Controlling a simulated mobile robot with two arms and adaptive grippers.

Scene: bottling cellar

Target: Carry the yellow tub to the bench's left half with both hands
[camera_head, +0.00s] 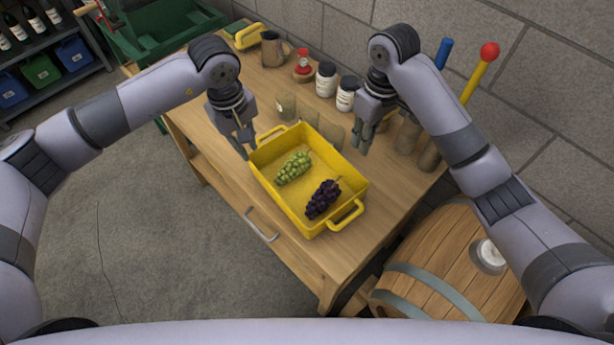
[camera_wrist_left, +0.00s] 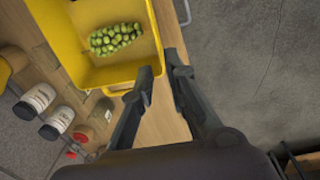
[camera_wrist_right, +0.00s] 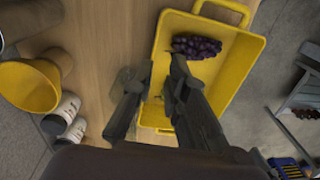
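The yellow tub (camera_head: 282,196) stands on the wooden bench (camera_head: 225,172), with green grapes (camera_head: 293,168) and dark purple grapes (camera_head: 322,199) inside. One tub handle (camera_head: 271,131) is at its far left end, the other (camera_head: 347,216) at its near right end. My left gripper (camera_head: 245,147) is open and empty beside the far left end; in the left wrist view its fingers (camera_wrist_left: 160,72) are near the tub's end. My right gripper (camera_head: 363,147) is open and empty above the bench, beyond the tub's right side; its fingers (camera_wrist_right: 155,72) also show in the right wrist view.
Glasses stand behind the tub. A barrel (camera_head: 450,262) is at the right. A drawer handle (camera_head: 262,225) sticks out in front.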

